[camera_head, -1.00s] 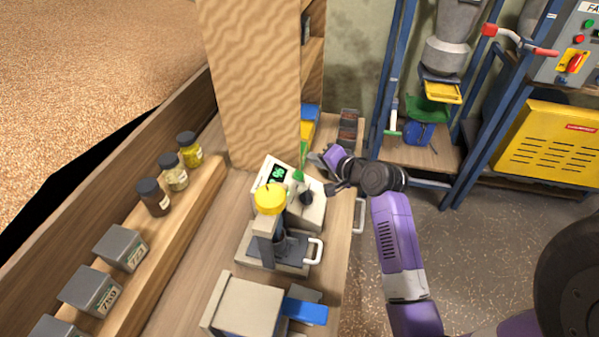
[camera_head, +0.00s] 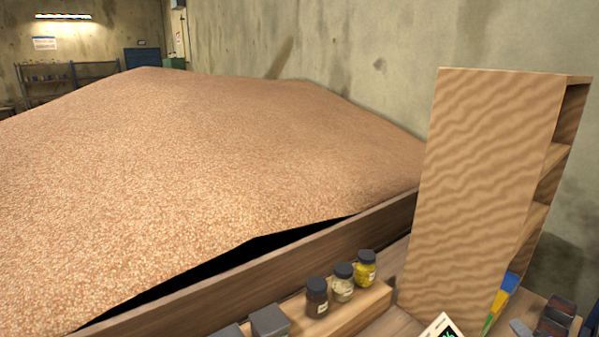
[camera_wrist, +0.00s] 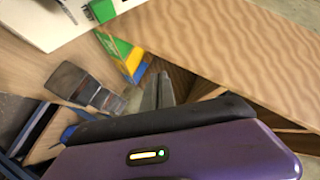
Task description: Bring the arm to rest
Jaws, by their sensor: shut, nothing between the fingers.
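My gripper (camera_wrist: 158,80) shows in the wrist view as two grey fingers close together beyond my purple wrist housing. It is shut with nothing between the fingers. It is near the colourful upright items (camera_wrist: 125,50) and the wooden shelf unit (camera_wrist: 215,35); I cannot tell the exact gap. In the head view most of my arm is out of the picture.
In the head view the shelf unit (camera_head: 475,190) stands at the right, with dark containers (camera_head: 555,318) beside it. Several jars (camera_head: 342,283) and grey blocks (camera_head: 268,322) line a wooden ledge. A large grain heap (camera_head: 200,170) lies behind a plank wall (camera_head: 330,247).

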